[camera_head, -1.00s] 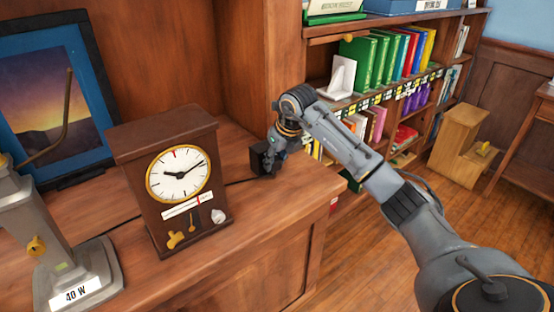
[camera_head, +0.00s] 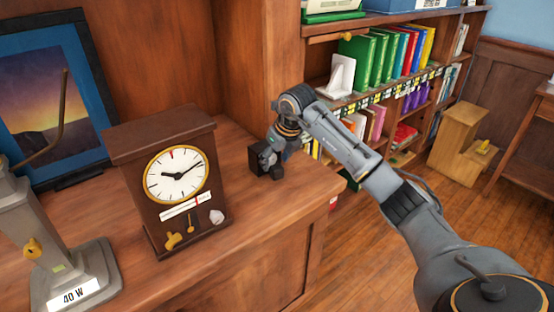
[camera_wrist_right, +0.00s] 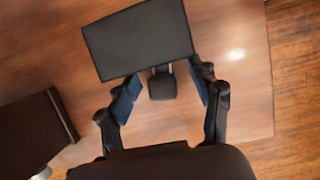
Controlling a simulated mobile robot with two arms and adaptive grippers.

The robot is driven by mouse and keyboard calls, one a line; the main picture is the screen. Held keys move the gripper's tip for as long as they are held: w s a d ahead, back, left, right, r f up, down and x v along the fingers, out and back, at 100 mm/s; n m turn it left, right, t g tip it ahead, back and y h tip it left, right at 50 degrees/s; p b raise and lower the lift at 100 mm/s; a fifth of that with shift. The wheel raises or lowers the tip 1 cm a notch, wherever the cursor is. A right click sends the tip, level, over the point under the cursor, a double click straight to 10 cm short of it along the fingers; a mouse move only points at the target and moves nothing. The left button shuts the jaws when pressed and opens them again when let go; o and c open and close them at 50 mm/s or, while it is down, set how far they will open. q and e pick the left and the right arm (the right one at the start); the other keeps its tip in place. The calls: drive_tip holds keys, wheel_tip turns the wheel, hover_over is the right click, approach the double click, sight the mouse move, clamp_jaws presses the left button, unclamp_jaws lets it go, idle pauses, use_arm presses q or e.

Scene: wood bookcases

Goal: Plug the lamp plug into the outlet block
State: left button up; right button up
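The outlet block is a black box (camera_head: 258,162) on the wooden desk top. In the right wrist view the block (camera_wrist_right: 138,38) lies just beyond the fingertips. The small black plug (camera_wrist_right: 162,86) is between my right fingers, with light prongs showing between it and the block. How far the prongs are in I cannot tell. My right gripper (camera_wrist_right: 162,92) is open, with a gap on each side of the plug. In the head view it (camera_head: 272,166) is beside the block. The grey lamp (camera_head: 72,264), labelled 40 W, stands at the left. My left gripper is not in view.
A brown clock (camera_head: 165,205) stands between the lamp and the block. A framed picture (camera_head: 45,105) leans behind the lamp. A bookcase (camera_head: 345,105) with books is beyond the desk's right edge. Bare desk top (camera_head: 290,205) lies in front of the block.

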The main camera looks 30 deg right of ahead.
drive_tip(key=shift+w+a+r, duration=0.1)
drive_tip(key=shift+w+r, duration=0.05)
drive_tip(key=shift+r, duration=0.4)
drive_tip(key=shift+w+a+r, duration=0.1)
drive_tip(key=shift+w+r, duration=0.05)
drive_tip(key=shift+r, duration=0.35)
drive_tip(key=s+v, duration=0.1)
drive_tip(key=v, duration=0.9)
drive_tip(key=shift+s+d, duration=0.2)
drive_tip(key=shift+f, duration=0.1)
